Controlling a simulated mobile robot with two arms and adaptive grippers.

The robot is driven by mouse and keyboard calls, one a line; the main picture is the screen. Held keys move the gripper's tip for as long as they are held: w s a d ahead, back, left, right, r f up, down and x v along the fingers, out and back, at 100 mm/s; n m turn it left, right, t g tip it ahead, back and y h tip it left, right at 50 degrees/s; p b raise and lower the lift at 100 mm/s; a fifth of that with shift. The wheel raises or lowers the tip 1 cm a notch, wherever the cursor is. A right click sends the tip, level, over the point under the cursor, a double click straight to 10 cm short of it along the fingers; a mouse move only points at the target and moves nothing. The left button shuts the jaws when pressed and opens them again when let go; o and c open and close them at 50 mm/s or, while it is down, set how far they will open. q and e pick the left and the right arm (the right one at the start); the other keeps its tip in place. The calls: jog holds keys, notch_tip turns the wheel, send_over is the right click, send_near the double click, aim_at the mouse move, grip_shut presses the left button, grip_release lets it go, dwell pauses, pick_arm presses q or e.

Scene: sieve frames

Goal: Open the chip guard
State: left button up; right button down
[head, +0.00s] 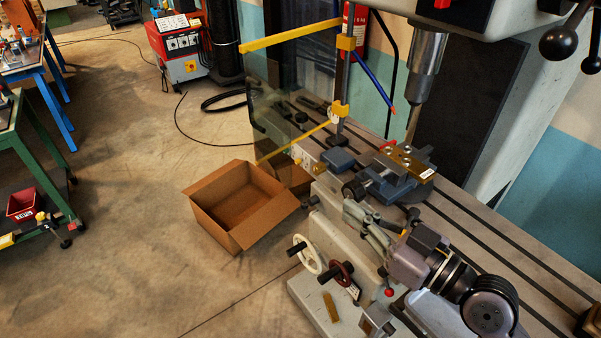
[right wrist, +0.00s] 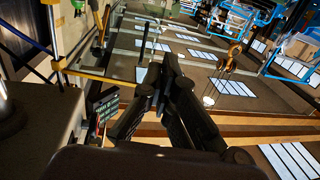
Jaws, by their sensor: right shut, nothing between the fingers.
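The chip guard is a clear, dark-tinted panel (head: 285,92) with yellow bars along its top and bottom. It hangs from an upright post (head: 345,72) with yellow clamps and reaches left, beyond the end of the machine table, away from the vise (head: 392,180). My right gripper (head: 352,210) is shut and empty in front of the vise, apart from the guard. In the right wrist view its dark fingers (right wrist: 164,72) are together, with a yellow guard bar (right wrist: 90,76) to their left. My left gripper is not in view.
The spindle (head: 425,65) hangs above the vise. Handwheels (head: 304,255) stick out from the machine front. An open cardboard box (head: 235,228) stands on the floor to the left. A red welder-like unit (head: 180,55) is at the back.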

jog(key=p, duration=0.5)
send_near(276, 167)
notch_tip(276, 167, up, 3)
jog(key=w+a, duration=0.1)
jog(key=a, duration=0.1)
jog(key=shift+w+a+f, duration=0.1)
jog(key=shift+w+f, duration=0.05)
jog(key=shift+w, duration=0.2)
jog(key=w+a, duration=0.1)
jog(key=a, duration=0.2)
jog(key=w+a, duration=0.1)
jog(key=shift+w+a, duration=0.3)
jog(key=shift+a, duration=0.05)
jog(key=shift+s+d, duration=0.1)
jog(key=shift+s, duration=0.05)
